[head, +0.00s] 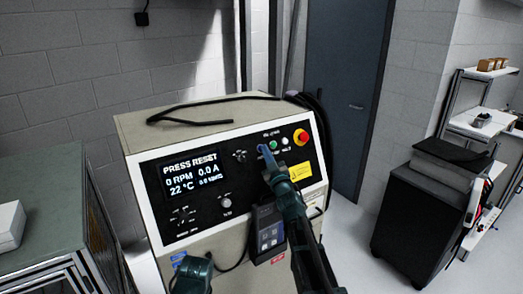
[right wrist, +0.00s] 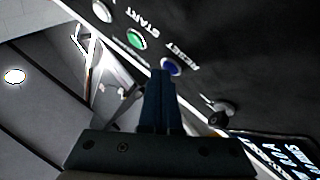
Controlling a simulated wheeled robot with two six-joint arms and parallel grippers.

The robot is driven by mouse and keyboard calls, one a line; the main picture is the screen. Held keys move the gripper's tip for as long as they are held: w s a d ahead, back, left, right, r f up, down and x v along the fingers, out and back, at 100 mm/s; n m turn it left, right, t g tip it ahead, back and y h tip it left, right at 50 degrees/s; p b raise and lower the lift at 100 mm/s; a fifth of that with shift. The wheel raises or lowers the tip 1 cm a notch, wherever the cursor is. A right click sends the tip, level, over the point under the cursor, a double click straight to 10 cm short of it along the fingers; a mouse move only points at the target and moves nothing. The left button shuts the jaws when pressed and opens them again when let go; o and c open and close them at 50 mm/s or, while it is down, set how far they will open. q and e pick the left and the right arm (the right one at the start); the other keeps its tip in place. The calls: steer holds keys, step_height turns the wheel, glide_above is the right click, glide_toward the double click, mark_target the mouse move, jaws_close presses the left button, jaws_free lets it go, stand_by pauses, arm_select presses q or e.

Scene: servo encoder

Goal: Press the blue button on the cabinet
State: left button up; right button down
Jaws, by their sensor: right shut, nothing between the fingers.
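The cabinet (head: 135,141) has a black front panel with a lit display reading PRESS RESET. The blue button (right wrist: 171,66), labelled RESET, shows in the right wrist view just beyond and right of my fingertips. In the head view the blue button (head: 273,145) is small, close beside the fingers. My right gripper (head: 263,150) is shut and empty, its tips raised toward the panel; it also shows in the right wrist view (right wrist: 159,72). Whether the tips touch the panel I cannot tell. Part of my left arm's end (head: 193,272) shows at the bottom; its fingers are not clear.
A green START button (right wrist: 137,38) and a white button (right wrist: 102,11) sit in line with the blue one. A red stop knob (head: 301,137) is to their right. A handheld box (head: 269,232) hangs on the cabinet's front below. A dark cart (head: 420,210) stands right.

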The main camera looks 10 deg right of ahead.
steer(key=shift+s+d+r, duration=0.15)
steer(key=shift+s+r, duration=0.1)
steer(key=shift+s, duration=0.2)
steer(key=shift+p, duration=0.3)
steer(key=s, duration=0.1)
steer(key=s+d+r+p, duration=0.1)
steer(key=s, duration=0.1)
steer(key=s+d+r+p, duration=0.1)
steer(key=s, duration=0.1)
steer(key=shift+r, duration=0.25)
stand_by(0.7)
